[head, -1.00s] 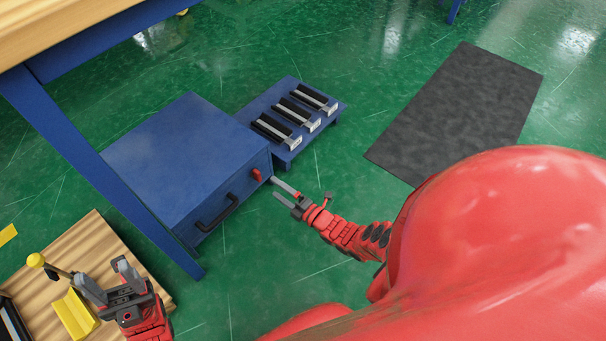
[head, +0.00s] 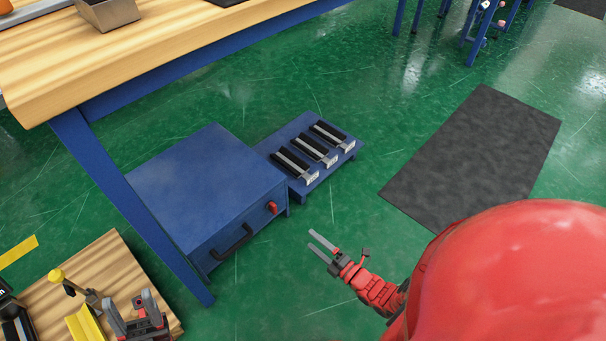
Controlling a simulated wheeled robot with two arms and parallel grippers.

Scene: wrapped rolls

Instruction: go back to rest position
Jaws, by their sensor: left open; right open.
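My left gripper (head: 133,310) is at the bottom left, above a small wooden table (head: 100,255). Its two grey fingers are apart with nothing between them. My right gripper (head: 322,243) points up and left over the green floor, right of a blue cabinet (head: 205,185). Its fingers are parted and empty, and clear of the cabinet's red knob (head: 272,207) in the picture. My red body covers the lower right and hides part of the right arm. No wrapped rolls can be made out.
A blue low stand (head: 300,190) with several black pedals is beside the cabinet. A wooden workbench (head: 150,55) with a blue leg crosses the upper left. A yellow block (head: 84,325) lies near my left gripper. A dark mat (head: 475,150) lies on open floor at right.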

